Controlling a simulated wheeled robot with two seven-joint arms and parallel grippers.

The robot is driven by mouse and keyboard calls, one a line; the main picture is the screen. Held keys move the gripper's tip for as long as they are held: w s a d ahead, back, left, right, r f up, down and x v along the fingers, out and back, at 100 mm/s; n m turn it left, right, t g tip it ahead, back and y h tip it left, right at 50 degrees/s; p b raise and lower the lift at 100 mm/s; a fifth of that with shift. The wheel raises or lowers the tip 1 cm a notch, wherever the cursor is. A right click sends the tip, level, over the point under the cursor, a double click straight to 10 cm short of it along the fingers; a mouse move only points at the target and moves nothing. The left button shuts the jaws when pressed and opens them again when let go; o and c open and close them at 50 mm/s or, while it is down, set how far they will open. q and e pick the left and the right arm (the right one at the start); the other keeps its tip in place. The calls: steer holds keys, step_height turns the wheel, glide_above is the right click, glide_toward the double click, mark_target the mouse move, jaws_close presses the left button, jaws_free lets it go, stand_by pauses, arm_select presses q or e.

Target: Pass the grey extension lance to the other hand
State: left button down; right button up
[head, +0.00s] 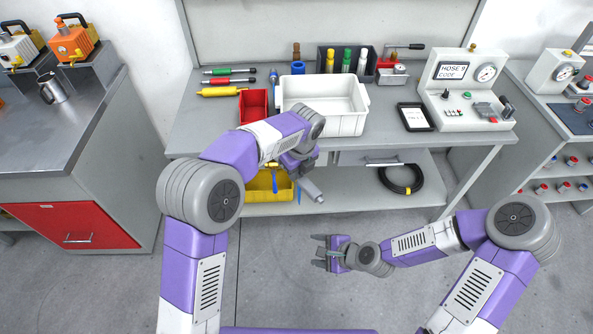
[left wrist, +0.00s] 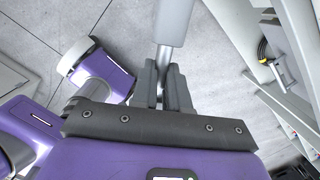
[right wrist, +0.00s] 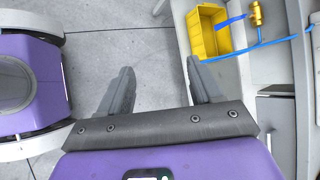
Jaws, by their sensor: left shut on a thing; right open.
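The grey extension lance (head: 313,190) hangs from my left gripper (head: 300,168) in front of the workbench, its thick grey end pointing down and to the right. In the left wrist view, the fingers of my left gripper (left wrist: 166,85) are shut on the thin metal part of the lance (left wrist: 173,22), and the thick part runs out of the top of the picture. My right gripper (head: 325,253) is open and empty, lower in the head view and apart from the lance. The right wrist view shows the floor between the fingers of my right gripper (right wrist: 158,80).
The workbench holds a white tray (head: 347,124), a red bin (head: 252,104), a tablet (head: 415,117) and a test unit (head: 462,112). On its lower shelf are a yellow bin (head: 262,193) and a coiled black hose (head: 402,190). The floor around my right gripper is clear.

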steer(key=s+d+f+n+g+h, duration=0.1)
steer(key=s+d+f+n+g, duration=0.1)
steer(key=s+f+n, duration=0.3)
steer(key=s+d+f+n+g+h, duration=0.2)
steer(key=s+f+n, duration=0.3)
steer(key=f+n, duration=0.2)
steer(key=shift+f+n+g, duration=0.3)
steer(key=shift+n, duration=0.3)
steer(key=shift+s, duration=0.1)
